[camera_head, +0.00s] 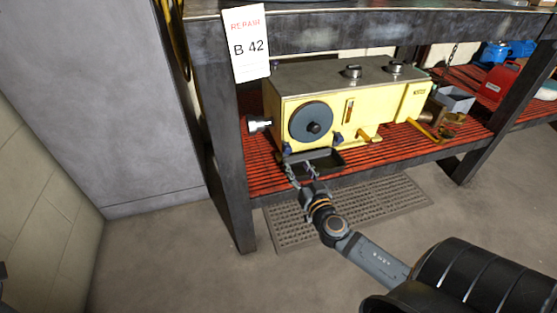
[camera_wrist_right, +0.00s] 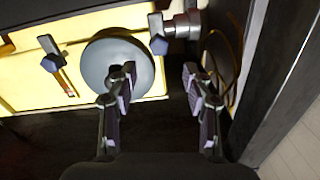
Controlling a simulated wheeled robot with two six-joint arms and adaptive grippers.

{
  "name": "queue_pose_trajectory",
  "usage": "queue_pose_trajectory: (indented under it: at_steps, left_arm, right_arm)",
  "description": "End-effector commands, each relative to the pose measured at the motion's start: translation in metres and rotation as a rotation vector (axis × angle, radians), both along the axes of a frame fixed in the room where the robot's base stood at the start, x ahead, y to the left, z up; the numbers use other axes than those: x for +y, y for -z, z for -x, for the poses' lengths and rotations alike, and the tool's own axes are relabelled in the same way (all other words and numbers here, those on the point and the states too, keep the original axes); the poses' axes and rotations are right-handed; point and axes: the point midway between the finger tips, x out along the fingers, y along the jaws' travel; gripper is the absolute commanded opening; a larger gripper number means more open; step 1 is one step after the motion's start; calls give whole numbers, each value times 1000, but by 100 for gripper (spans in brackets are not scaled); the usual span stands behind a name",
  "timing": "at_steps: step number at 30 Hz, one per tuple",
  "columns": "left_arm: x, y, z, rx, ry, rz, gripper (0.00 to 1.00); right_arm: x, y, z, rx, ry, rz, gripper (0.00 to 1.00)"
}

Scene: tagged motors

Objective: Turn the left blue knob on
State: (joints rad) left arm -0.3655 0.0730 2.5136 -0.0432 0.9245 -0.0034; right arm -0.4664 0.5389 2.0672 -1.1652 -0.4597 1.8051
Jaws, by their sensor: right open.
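A yellow machine (camera_head: 380,108) with a grey top and a large dark disc (camera_head: 313,122) on its front stands on the red slatted shelf. The left blue knob (camera_head: 287,149) is at the machine's lower left, near a silver fitting (camera_head: 258,124). A second blue knob (camera_head: 337,138) is right of the disc. My right gripper (camera_head: 303,165) is open and empty just below and in front of the left knob. The right wrist view looks turned over: the left knob (camera_wrist_right: 158,43) appears between and beyond the open fingertips, the other knob (camera_wrist_right: 50,61) at left.
A small dark tray (camera_head: 326,163) lies behind my right gripper. A dark table leg (camera_head: 228,175) stands at left, with a "B 42" tag (camera_head: 247,45) above. A grey bin (camera_head: 455,99) and red case (camera_head: 499,82) are right. Floor grating (camera_head: 390,199) lies below.

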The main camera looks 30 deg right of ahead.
Motion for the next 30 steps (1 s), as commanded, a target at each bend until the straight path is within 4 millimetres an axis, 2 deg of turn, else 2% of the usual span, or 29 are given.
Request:
queue_pose_trajectory:
  at_steps: [5,12,18,22,29,30]
  left_arm:
    - [0,-2,-1,3,0,0,40]
    - [0,-6,-1,5,2,0,40]
    - [0,-9,-1,5,3,1,40]
    - [0,-9,-1,4,4,1,40]
    - [0,-9,-1,4,4,1,40]
    - [0,-9,-1,4,4,1,40]
  right_arm:
    - [-4,-2,-14,0,4,-2,51]
    - [-15,-3,-64,0,5,-3,51]
    - [-21,-1,-94,3,4,-1,51]
    - [-23,-1,-102,3,2,-2,51]
    - [-23,0,-103,4,1,-1,51]
    - [-23,0,-103,4,1,-1,48]
